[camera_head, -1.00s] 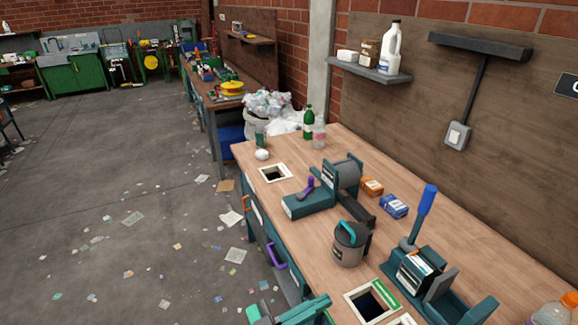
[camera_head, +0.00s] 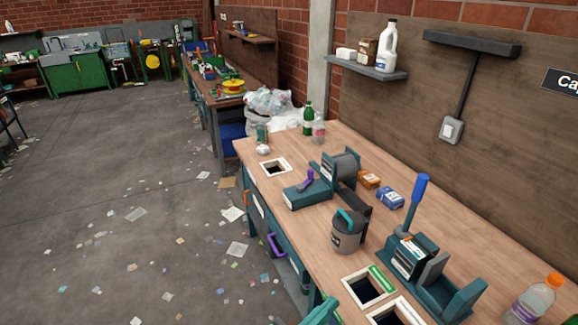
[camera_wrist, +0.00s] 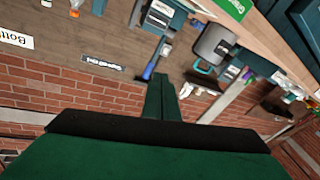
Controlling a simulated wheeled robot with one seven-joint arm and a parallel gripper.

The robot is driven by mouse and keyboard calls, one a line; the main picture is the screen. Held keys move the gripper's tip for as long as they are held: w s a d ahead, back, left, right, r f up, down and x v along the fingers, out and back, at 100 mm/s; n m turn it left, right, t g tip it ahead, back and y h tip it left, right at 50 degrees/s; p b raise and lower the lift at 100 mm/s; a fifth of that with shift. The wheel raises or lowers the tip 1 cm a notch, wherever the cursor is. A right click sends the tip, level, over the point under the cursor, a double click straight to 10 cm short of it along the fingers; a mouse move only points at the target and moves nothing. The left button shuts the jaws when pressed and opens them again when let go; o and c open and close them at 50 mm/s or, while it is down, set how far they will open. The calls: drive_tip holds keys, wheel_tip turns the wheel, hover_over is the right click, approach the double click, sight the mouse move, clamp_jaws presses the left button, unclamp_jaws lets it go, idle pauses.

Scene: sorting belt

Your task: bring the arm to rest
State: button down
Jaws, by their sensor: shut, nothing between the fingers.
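My gripper (camera_wrist: 164,78) shows in the wrist view as dark green fingers closed together, with nothing between them. The wrist view is tilted, with the brick wall low in the picture and the bench high up. The fingers appear in front of the back board and touch nothing that I can see. In the head view only a small green piece, which looks like part of my arm, shows at the bottom edge in front of the bench; the fingers cannot be made out there.
The wooden bench (camera_head: 296,215) carries a grey canister (camera_head: 347,236), a press with a blue handle (camera_head: 418,203), a teal device (camera_head: 308,192) and an orange-capped bottle (camera_head: 536,300). Square holes open in its top. A shelf (camera_head: 368,68) hangs behind. The littered floor (camera_head: 120,240) at left is open.

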drive_tip(key=s+d+f+n+t+y, duration=0.1)
drive_tip(key=s+f+n+t+y, duration=0.15)
drive_tip(key=f+n+y, duration=0.6)
drive_tip(key=s+a+f+n+g+y, duration=0.15)
drive_tip(key=s+a+f+y, duration=0.25)
drive_tip(key=s+f, duration=0.55)
drive_tip(key=s+a+r+m+y, duration=0.1)
drive_tip(key=s+a+r+m, duration=0.1)
drive_tip(key=s+r, duration=0.3)
drive_tip(key=s+a+r+m+t, duration=0.1)
drive_tip(key=s+a+r, duration=0.3)
drive_tip(key=s, duration=0.7)
drive_tip(key=shift+s+r+m+t+y, duration=0.3)
drive_tip(key=shift+s+r+m+y, duration=0.1)
drive_tip(key=shift+m, duration=0.2)
